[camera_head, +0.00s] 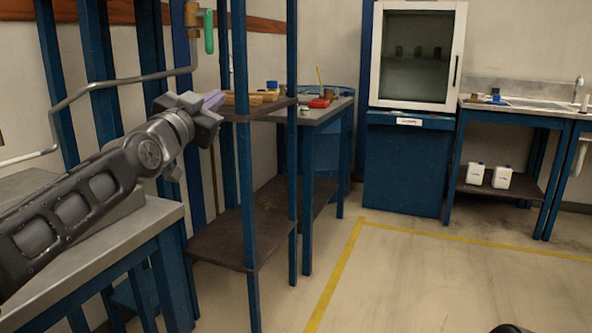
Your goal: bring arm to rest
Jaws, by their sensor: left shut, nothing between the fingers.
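My left arm comes in from the left over a grey-topped workbench (110,240) and reaches up to the right. My left gripper (212,101) is at the end of it, beside the blue posts of a shelf rack. Its fingers are together, with a purple-tinted tip, and I see nothing held between them. Part of the fingers is hard to make out against the shelf behind. My right gripper is not clearly in view; only small dark shapes show at the bottom edge.
A blue rack (247,180) with brown shelves stands right by my left gripper. A bent metal pipe (110,82) runs behind the arm. A white-framed cabinet (417,55) and a sink bench (520,110) stand at the back. The floor (440,285) on the right is clear.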

